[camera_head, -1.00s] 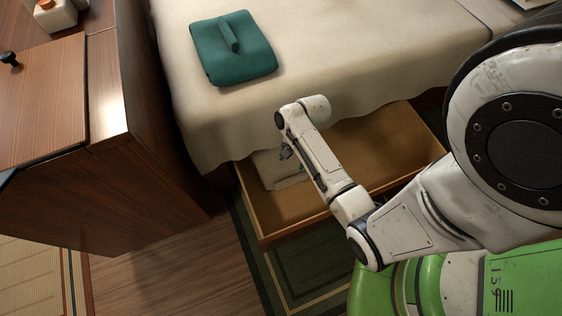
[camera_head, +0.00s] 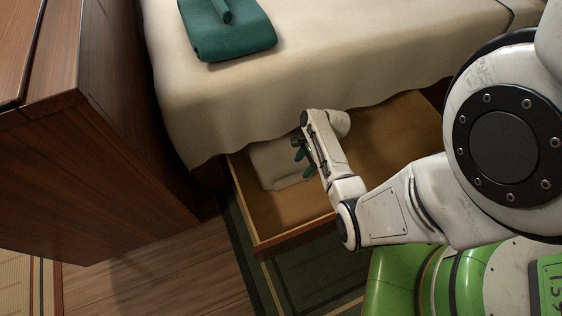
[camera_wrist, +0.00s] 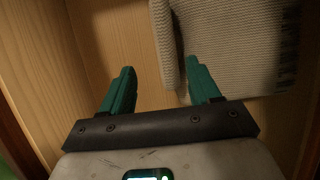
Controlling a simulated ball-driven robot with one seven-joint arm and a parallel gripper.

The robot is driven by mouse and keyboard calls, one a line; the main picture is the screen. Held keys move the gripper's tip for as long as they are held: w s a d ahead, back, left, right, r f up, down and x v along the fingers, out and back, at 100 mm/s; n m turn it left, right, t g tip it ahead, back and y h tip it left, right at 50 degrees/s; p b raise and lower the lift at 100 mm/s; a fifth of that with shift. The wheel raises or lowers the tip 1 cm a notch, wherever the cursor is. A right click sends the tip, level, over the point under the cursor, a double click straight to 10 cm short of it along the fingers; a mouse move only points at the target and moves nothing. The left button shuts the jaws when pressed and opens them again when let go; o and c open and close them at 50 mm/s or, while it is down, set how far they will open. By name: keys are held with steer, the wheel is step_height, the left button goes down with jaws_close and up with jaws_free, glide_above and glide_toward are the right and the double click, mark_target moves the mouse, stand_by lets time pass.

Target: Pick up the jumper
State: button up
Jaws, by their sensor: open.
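The jumper (camera_head: 276,163) looks like the folded cream knitted garment lying in the open drawer, at its left end. In the wrist view the jumper (camera_wrist: 240,45) fills the upper right, with its folded edge near the right finger. My gripper (camera_head: 303,166) is inside the drawer area, at the right side of the jumper.
The wooden drawer (camera_head: 292,208) is pulled out from under the bed (camera_head: 330,50). A folded green cloth item (camera_head: 235,40) with a rolled piece on top lies on the bed. A brown wooden cabinet (camera_head: 105,170) stands at the left. A dark green rug (camera_head: 310,270) lies before the drawer.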

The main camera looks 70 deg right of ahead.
mark_target(293, 176)
steer(key=shift+w+d+b+x, duration=0.1)
steer(key=shift+b+x, duration=1)
steer(key=shift+x, duration=0.65)
steer(key=shift+w+d+b+x, duration=0.15)
steer(key=shift+b+x, duration=0.9)
steer(key=shift+x, duration=0.75)
steer(key=shift+r, duration=0.1)
jaws_close()
